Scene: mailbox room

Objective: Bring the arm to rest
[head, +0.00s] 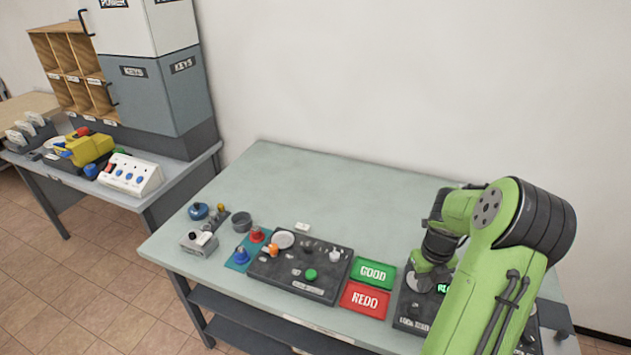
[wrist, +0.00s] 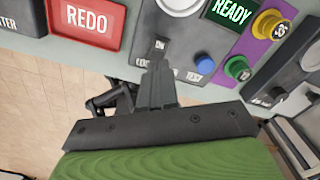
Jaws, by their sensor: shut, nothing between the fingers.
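My green arm reaches over the right part of the grey-green table (head: 340,185) in the head view. My gripper is hidden behind the arm there. In the wrist view my gripper (wrist: 157,66) is shut and empty, its dark fingers together. Its tips appear over the front edge of a dark panel with a green "READY" display (wrist: 232,10), a blue button (wrist: 204,61) and a label reading "TEST". I cannot tell whether the tips touch the panel.
A red "REDO" tray (head: 365,300) and a green "GOOD" tray (head: 373,272) lie left of the arm. The table's back is clear. A second table with a grey cabinet (head: 160,95) stands at left.

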